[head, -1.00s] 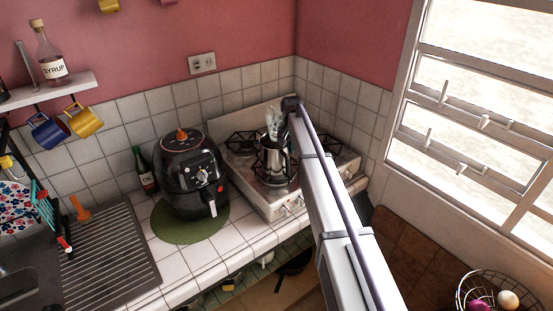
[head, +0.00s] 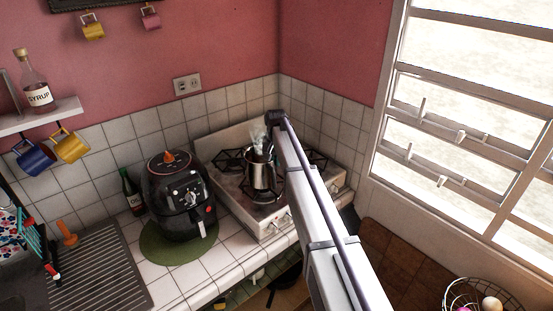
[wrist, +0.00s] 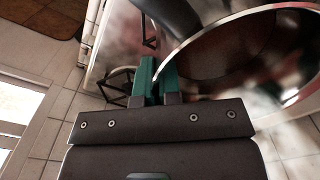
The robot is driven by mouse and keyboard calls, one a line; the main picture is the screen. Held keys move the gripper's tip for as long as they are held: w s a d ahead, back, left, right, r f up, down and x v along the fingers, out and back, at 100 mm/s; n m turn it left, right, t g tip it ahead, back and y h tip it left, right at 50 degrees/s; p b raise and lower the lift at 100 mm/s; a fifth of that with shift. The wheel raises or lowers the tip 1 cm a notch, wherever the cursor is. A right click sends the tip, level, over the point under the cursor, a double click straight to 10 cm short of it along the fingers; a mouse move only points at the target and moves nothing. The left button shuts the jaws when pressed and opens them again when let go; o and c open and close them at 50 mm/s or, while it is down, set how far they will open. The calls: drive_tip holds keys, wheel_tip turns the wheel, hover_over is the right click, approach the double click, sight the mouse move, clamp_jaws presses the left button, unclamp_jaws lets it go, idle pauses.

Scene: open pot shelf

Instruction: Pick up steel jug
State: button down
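The steel jug (head: 259,174) is over the front burner of the stove, upright or nearly so, with its base seeming slightly above the burner. In the wrist view the wide rim and dark inside of the jug (wrist: 222,48) fill the upper right. My gripper (wrist: 157,82) has green fingertips close together at the left edge of the jug, with its wall seeming pinched between them. The exact contact is partly hidden. In the head view the fingers are too small to make out at the top of the jug.
The stove (head: 225,180) has other burners behind and to the right. A black air fryer (head: 178,195) on a green mat (head: 155,245) stands close to the left. An oil bottle (head: 131,190) is by the tiled wall. A window (head: 470,110) is at right.

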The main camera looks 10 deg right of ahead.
drive_tip(key=s+a, duration=0.2)
drive_tip(key=s, duration=0.5)
drive_tip(key=s+a, duration=0.3)
drive_tip(key=s, duration=0.5)
drive_tip(key=shift+s+a, duration=0.2)
drive_tip(key=shift+a, duration=0.1)
